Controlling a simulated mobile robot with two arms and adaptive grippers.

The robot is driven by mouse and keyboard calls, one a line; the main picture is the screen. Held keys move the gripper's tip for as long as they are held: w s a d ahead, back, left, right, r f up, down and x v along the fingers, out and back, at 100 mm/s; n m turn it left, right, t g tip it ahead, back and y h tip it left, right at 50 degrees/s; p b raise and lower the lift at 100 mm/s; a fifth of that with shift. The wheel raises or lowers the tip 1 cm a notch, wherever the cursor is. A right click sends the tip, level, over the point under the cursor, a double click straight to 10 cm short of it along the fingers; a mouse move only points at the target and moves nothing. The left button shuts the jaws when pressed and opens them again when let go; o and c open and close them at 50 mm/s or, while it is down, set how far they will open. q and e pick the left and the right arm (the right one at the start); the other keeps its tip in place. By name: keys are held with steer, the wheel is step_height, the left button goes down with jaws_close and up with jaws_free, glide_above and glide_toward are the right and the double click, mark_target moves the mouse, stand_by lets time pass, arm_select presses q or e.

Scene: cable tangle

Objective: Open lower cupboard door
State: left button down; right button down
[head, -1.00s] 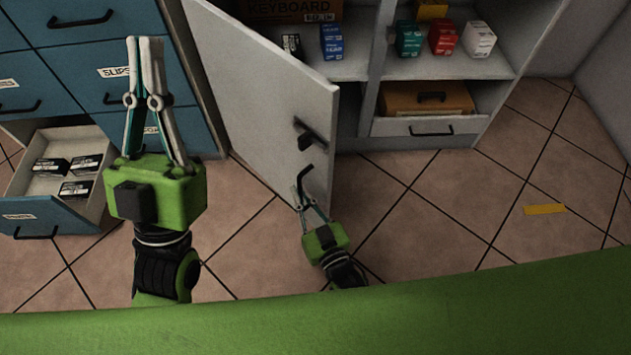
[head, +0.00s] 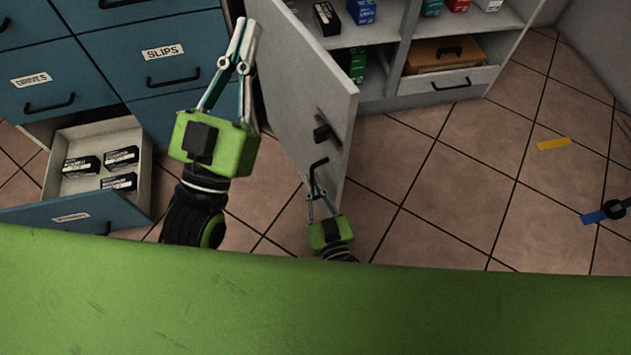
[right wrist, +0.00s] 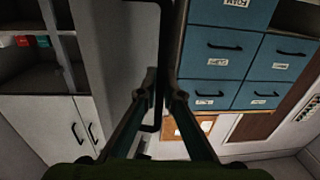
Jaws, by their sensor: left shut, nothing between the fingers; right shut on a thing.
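The lower cupboard door (head: 290,75) is a pale grey panel. It stands open, swung out from the cupboard toward me, with shelves visible to its right. Its black handle (head: 319,163) is on the outer face near the free edge. My right gripper (head: 316,187) is at this handle and shut on it. In the right wrist view a dark bar (right wrist: 166,55) runs between the fingers, beside the grey door face (right wrist: 112,50). My left gripper (head: 244,40) is shut and empty, raised left of the door, in front of the blue drawers.
Blue drawers (head: 165,80) stand left; a low one (head: 75,216) is pulled out with black boxes inside. Small boxes sit on the cupboard shelves (head: 385,55). A yellow strip (head: 554,144) and a blue-and-black item (head: 607,211) lie on the mostly clear tiled floor.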

arm_select(q)
steer(key=shift+f, duration=0.1)
arm_select(e)
steer(key=shift+a, duration=0.15)
steer(key=c, duration=2.2)
jaws_free()
